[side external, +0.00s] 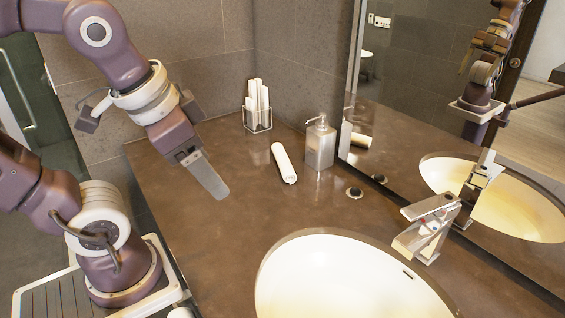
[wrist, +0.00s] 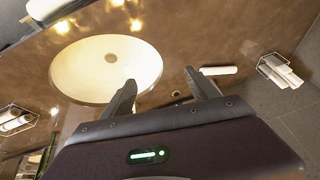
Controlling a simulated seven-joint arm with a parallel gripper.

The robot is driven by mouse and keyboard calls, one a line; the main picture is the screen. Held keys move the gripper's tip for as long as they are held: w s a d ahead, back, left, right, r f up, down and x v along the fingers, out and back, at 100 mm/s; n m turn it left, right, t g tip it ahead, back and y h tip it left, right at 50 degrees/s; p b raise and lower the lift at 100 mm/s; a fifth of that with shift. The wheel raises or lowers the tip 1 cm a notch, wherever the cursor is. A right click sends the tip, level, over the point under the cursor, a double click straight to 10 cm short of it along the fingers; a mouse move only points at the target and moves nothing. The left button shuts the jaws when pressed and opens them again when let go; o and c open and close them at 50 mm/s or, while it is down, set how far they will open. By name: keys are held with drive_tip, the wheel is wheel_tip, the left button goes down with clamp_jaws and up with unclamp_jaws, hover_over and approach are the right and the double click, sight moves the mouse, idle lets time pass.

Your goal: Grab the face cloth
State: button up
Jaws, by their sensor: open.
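A white rolled item (side external: 284,163), which looks like the rolled face cloth, lies on the brown counter left of the soap dispenser. It also shows in the wrist view (wrist: 218,71), just beyond the right finger. My gripper (side external: 211,184) is above the counter, to the left of the roll and apart from it, pointing down and to the right. In the wrist view, its two fingers (wrist: 160,88) stand wide apart with nothing between them. In the side view the fingers overlap, so the gap does not show.
A metal soap dispenser (side external: 320,143) stands close to the roll. A wire holder (side external: 257,117) with upright white items is at the back corner. A round sink (side external: 345,285) and faucet (side external: 428,228) are at the front right. The mirror (side external: 430,100) bounds the right side.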

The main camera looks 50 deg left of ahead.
drive_tip(key=w+a+f+m+g+y, duration=0.35)
drive_tip(key=w+a, duration=0.25)
drive_tip(key=w, duration=0.2)
drive_tip(key=m+t+y, duration=0.3)
drive_tip(key=m+y, duration=0.5)
drive_tip(key=m, duration=1.1)
approach(284, 161)
drive_tip(key=x, duration=0.4)
drive_tip(key=shift+s+a+f, duration=0.2)
drive_tip(key=shift+f, duration=0.25)
drive_tip(key=shift+w+a+f, duration=0.2)
drive_tip(key=shift+f, duration=0.05)
drive_tip(key=x, duration=0.6)
drive_tip(key=shift+w+a+r, duration=0.1)
drive_tip(key=shift+w+a, duration=0.15)
drive_tip(key=shift+w, duration=0.25)
drive_tip(key=shift+c, duration=0.4)
